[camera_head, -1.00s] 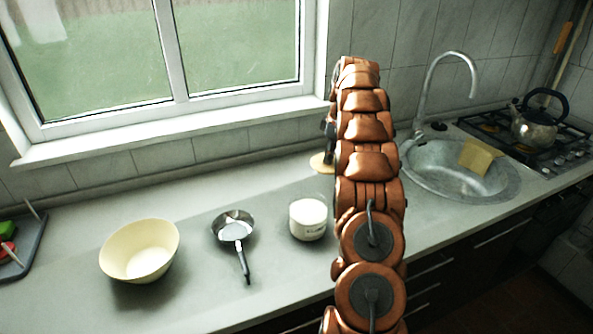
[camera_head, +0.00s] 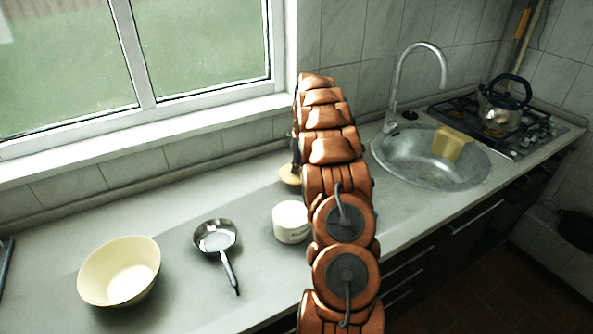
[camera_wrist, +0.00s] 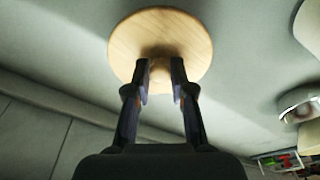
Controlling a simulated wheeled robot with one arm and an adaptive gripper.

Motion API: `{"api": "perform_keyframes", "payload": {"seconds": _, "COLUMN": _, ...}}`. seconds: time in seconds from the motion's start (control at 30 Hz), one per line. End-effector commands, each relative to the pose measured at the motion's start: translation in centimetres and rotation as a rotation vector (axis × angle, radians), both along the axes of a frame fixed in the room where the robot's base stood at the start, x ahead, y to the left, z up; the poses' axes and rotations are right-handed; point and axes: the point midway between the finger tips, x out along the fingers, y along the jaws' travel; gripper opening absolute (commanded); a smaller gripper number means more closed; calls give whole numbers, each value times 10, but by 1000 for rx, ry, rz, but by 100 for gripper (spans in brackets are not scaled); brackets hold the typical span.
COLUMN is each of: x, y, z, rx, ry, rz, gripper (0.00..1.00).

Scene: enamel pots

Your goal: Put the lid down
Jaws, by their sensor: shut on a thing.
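The lid (camera_wrist: 140,40) is a round, pale wooden disc with a knob. In the wrist view my gripper (camera_wrist: 160,88) is shut on the knob, with one dark finger on each side. In the head view the lid (camera_head: 288,176) shows beyond the white enamel pot, partly hidden by my arm. It is low over the back of the counter; I cannot tell whether it touches the surface. The white pot (camera_head: 291,224) stands upright on the counter, nearer than the lid, its right edge close to my arm in the picture.
A cream bowl (camera_head: 120,272) and a small metal pan (camera_head: 215,238) stand left of the pot. The sink (camera_head: 430,165) with a yellow cloth (camera_head: 452,143) is to the right, with a kettle (camera_head: 503,105) on the stove beyond. The counter behind the pan is clear.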

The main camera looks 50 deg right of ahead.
Motion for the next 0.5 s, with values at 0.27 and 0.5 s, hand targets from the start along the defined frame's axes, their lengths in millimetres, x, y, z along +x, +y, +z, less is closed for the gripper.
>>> {"api": "perform_keyframes", "payload": {"seconds": 0.27, "x": -1, "y": 0, "z": -29, "rx": 1, "ry": 1, "rz": -1, "gripper": 0}}
{"api": "perform_keyframes", "payload": {"seconds": 0.5, "x": 0, "y": 0, "z": -31, "rx": 0, "ry": 0, "rz": 0, "gripper": 0}}
